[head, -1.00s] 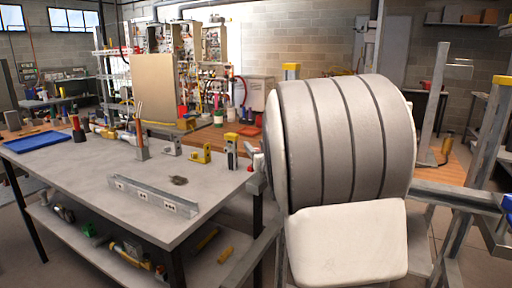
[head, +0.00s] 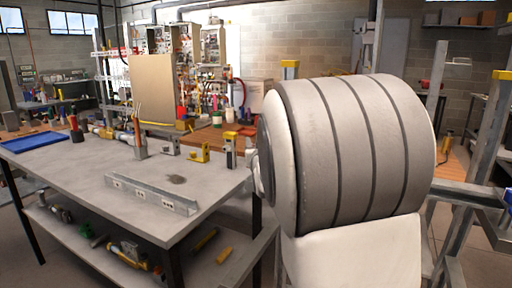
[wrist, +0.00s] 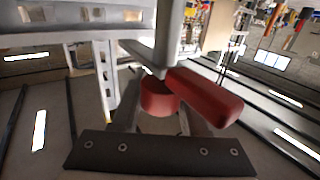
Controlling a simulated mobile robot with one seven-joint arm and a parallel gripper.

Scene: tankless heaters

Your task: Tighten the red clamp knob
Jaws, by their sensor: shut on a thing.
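The red clamp knob (wrist: 205,97) shows in the wrist view as a rounded red bar, with a round red part (wrist: 158,98) to its left between the fingers. A grey metal post stands just beyond it. My gripper (wrist: 160,92) reaches up from its dark plate at the bottom of the wrist view, with a finger on each side of the red part, and is shut on the knob. The exact finger contact is partly hidden. In the head view, my large white arm link covers the area, and neither the knob nor the gripper shows.
A grey workbench (head: 85,172) stands at left in the head view, with a slotted metal rail (head: 150,193), yellow clamps (head: 199,152) and a blue tray (head: 32,143) on it. Metal frame posts (head: 490,130) stand at right. Bare floor shows at lower left.

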